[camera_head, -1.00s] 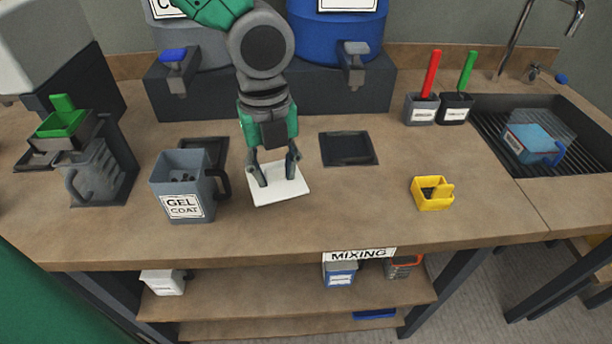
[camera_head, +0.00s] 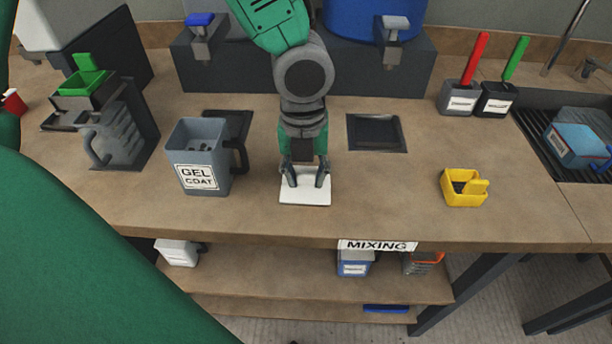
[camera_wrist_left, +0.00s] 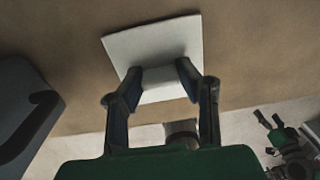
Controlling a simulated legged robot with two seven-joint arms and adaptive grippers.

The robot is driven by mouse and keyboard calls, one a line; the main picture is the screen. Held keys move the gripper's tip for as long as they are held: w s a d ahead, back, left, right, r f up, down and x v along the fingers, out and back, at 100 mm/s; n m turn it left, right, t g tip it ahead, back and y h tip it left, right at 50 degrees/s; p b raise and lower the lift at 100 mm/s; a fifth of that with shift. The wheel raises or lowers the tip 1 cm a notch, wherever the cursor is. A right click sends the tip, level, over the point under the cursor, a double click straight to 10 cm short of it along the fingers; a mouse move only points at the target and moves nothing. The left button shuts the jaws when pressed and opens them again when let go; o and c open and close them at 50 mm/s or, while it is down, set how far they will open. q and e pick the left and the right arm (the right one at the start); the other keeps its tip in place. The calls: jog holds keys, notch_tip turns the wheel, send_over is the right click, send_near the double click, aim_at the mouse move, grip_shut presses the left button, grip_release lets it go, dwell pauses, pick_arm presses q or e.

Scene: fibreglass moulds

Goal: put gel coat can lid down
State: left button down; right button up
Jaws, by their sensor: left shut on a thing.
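My left gripper (camera_head: 305,180) is shut on a flat white square, the gel coat can lid (camera_head: 305,197). The lid is level, close above or on the brown worktop; I cannot tell whether it touches.
A dark square pad (camera_head: 376,133) and a yellow tray (camera_head: 464,187) are to the right of the lid. A grey jug (camera_head: 118,140) stands at the left. Drums stand on a dark stand (camera_head: 255,68) behind. The worktop (camera_head: 385,195) between lid and yellow tray is clear.

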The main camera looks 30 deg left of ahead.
aim_at(306, 174)
pick_arm(q)
jog(key=shift+d, duration=0.4)
jog(key=c, duration=1.2)
grip_release()
jog(key=shift+o, duration=0.2)
jog(key=shift+a+f, duration=0.1)
jog(key=shift+a, duration=0.15)
pick_arm(e)
jog(key=shift+d, duration=0.2)
pick_arm(q)
jog(key=shift+a, duration=0.1)
pick_arm(e)
jog(key=shift+a, duration=0.1)
pick_arm(q)
notch_tip(306, 174, up, 12)
jog(key=p, duration=0.3)
jog(key=shift+r, duration=0.2)
pick_arm(e)
notch_tip(306, 174, up, 3)
jog(key=shift+r, duration=0.1)
